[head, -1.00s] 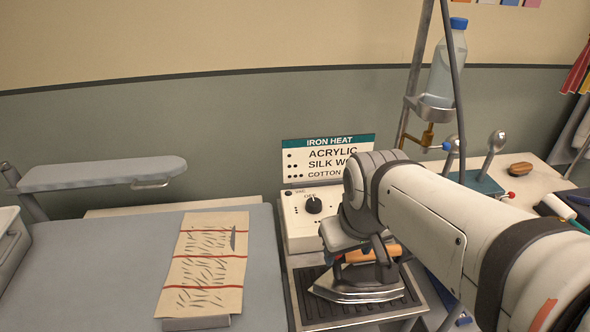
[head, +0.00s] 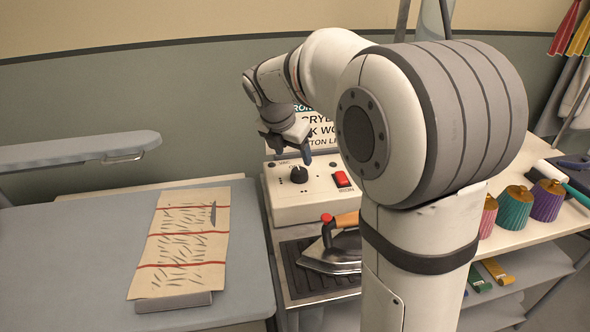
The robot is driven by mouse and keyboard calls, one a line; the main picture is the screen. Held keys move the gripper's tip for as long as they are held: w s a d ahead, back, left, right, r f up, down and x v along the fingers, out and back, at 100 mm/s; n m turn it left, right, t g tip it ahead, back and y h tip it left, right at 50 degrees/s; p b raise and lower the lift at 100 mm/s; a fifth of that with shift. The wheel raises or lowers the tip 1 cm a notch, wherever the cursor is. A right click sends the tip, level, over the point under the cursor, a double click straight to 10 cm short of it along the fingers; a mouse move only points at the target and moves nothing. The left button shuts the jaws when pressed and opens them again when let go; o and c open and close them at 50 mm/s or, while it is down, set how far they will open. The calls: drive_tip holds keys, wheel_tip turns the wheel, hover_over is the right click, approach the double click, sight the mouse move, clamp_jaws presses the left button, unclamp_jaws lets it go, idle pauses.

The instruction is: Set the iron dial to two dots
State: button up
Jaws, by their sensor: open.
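The iron dial (head: 299,174) is a black round knob on top of a cream control box (head: 312,207), right of the ironing surface. Its pointer setting is too small to read. My gripper (head: 292,157) is open, with blue-tipped fingers pointing down just above the dial, and looks empty. Whether the fingers touch the dial I cannot tell. The iron heat sign (head: 318,118) behind the box is partly hidden by my arm.
A red switch (head: 342,179) sits on the box right of the dial. The iron (head: 335,255) with an orange handle rests on a dark ribbed tray (head: 300,285) in front. A patterned cloth (head: 185,240) lies on the grey board (head: 70,270). Several colored thread cones (head: 514,208) stand at right.

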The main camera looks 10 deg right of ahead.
sight(299, 171)
drive_tip(key=x, duration=0.7)
drive_tip(key=shift+d+f, duration=0.1)
drive_tip(key=shift+f, duration=0.05)
drive_tip(key=c, duration=1)
drive_tip(key=shift+o, duration=0.2)
